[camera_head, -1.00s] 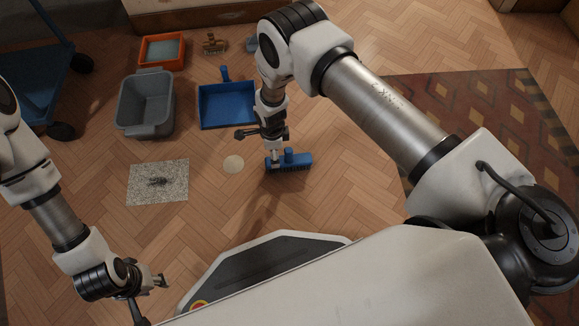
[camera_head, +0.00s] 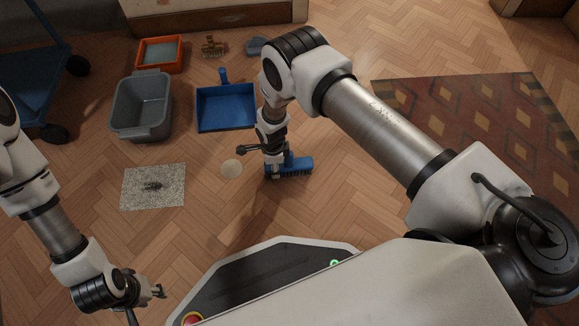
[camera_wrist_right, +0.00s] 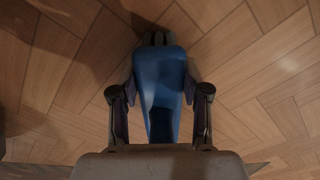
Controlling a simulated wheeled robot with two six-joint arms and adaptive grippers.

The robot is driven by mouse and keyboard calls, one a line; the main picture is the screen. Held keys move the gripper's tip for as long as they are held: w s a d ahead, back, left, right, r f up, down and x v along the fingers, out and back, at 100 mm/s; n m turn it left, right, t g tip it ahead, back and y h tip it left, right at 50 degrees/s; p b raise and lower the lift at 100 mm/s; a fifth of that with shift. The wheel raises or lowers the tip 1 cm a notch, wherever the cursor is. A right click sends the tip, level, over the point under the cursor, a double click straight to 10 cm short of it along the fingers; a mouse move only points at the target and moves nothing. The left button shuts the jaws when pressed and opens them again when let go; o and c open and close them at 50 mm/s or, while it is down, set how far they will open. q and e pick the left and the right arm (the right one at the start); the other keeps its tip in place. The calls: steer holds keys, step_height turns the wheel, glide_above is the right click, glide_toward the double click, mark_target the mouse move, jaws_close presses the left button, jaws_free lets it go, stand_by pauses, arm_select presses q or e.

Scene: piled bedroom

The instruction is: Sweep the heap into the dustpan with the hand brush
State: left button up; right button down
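The blue hand brush (camera_head: 294,167) has dark bristles and is low at the floor, in the middle of the head view. My right gripper (camera_head: 273,158) is shut on its blue handle (camera_wrist_right: 160,85), which lies between the fingers in the right wrist view. The blue dustpan (camera_head: 226,107) lies on the floor behind and left of the brush, and looks empty. A small dark heap (camera_head: 152,186) lies on a grey speckled mat (camera_head: 170,197), left of the brush. My left gripper (camera_head: 146,302) is open and empty at the lower left, nearer than the mat.
A grey tub (camera_head: 142,106), an orange tray (camera_head: 159,54), a small wooden brush (camera_head: 212,45) and a blue-grey item (camera_head: 256,46) stand behind. A blue trolley (camera_head: 38,85) is left, a patterned rug (camera_head: 470,120) right.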

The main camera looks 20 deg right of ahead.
steer(key=shift+r, duration=0.1)
steer(key=shift+r+p, duration=1.1)
steer(key=shift+r, duration=0.25)
steer(key=shift+r, duration=0.1)
steer(key=shift+r+p, duration=2.1)
steer(key=shift+r, duration=0.85)
